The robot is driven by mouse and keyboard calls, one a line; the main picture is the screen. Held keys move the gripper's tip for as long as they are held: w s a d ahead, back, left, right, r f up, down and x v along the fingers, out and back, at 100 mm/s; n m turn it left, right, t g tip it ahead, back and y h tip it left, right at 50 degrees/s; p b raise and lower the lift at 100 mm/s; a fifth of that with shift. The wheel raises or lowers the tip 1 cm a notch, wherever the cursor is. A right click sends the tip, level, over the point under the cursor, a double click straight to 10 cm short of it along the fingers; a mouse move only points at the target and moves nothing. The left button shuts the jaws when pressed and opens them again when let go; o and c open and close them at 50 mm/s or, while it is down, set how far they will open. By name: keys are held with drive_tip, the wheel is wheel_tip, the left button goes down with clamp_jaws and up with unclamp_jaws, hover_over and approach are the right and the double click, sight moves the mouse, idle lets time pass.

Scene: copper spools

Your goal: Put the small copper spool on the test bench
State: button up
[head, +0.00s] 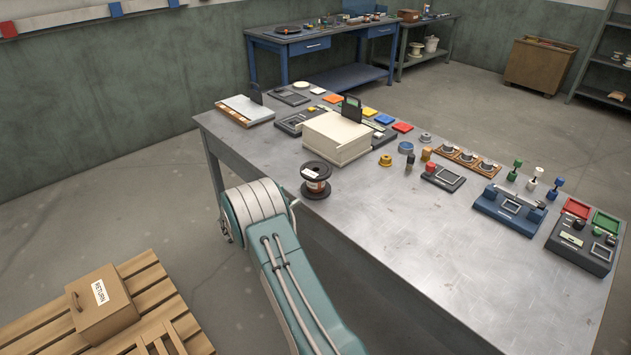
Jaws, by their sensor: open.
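A spool with black flanges, a copper-brown winding and a pale label (316,181) stands upright by the near left edge of the grey metal-topped table (440,255). My arm reaches up from the bottom of the head view, and its rounded joint is left of and below the spool. My gripper does not show; it is out of sight behind or below my arm. A blue workbench (310,46) with small items on top stands by the back wall. No sign shows which of these is the test bench.
Behind the spool is a cream box (337,137). Blue (510,205) and dark (582,243) fixtures sit at the table's right. The table's front middle is clear. A carton marked RETURN (102,304) is on a pallet (160,290) at lower left.

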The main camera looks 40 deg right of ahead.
sight(316, 179)
drive_tip(key=d, duration=1.1)
drive_tip(key=shift+w+r, duration=0.1)
drive_tip(key=shift+w, duration=0.2)
drive_tip(key=shift+r, duration=0.1)
drive_tip(key=c, duration=1.1)
